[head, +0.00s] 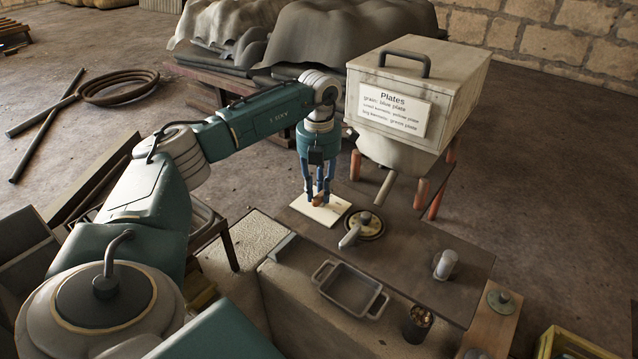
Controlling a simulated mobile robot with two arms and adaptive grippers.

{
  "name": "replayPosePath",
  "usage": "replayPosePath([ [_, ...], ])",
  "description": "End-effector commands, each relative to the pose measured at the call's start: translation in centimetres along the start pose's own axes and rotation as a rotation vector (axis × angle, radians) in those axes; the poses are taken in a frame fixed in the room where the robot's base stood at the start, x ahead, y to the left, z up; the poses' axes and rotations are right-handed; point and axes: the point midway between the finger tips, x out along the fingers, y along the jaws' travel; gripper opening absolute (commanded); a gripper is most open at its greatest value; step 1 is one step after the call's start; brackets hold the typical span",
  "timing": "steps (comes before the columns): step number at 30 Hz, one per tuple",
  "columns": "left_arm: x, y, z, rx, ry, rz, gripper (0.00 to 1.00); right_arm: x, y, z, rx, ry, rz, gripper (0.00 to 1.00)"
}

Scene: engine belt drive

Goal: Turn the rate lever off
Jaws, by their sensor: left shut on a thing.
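My left gripper (319,197) points down over a cream flat plate (325,213) on the dark bench top. Its blue fingers are shut on a small orange-brown piece (318,201), mostly hidden between them. I cannot tell whether this piece is the rate lever. To its right, a round yellowish disc (370,229) carries a grey handle (350,238) pointing toward the front left. The hopper box (462,75) stands behind, with a sign about plates (391,108); a light spout-like bar (385,188) slopes down below it. My right gripper is not in view.
A grey two-handled tray (349,291) is at the bench's front. A grey cylinder (446,264) and a dark cup of brown bits (417,324) stand to its right. Orange legs (438,198) are under the hopper. A covered heap (350,40) is behind my arm.

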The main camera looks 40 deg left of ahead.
Motion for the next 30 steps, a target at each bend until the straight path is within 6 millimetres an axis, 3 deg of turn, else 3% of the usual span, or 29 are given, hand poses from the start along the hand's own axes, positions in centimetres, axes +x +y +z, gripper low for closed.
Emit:
replayPosePath([
  [13, -0.2, 0.1, 0.2, -0.014, -0.007, 0.0, 0.0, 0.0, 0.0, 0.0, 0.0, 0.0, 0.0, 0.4],
  [14, -0.2, 0.1, 0.2, -0.014, -0.007, 0.0, 0.3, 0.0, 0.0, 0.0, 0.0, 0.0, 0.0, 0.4],
  [16, -0.2, 0.0, 0.2, -0.013, -0.006, -0.001, 0.44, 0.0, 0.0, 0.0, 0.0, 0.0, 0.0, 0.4],
  [26, -0.3, 0.0, 0.1, -0.011, -0.003, 0.0, 0.44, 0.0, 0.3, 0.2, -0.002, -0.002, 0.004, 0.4],
  [30, -1.8, 0.0, 0.2, -0.011, -0.007, -0.001, 0.44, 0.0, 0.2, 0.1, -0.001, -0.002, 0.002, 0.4],
])
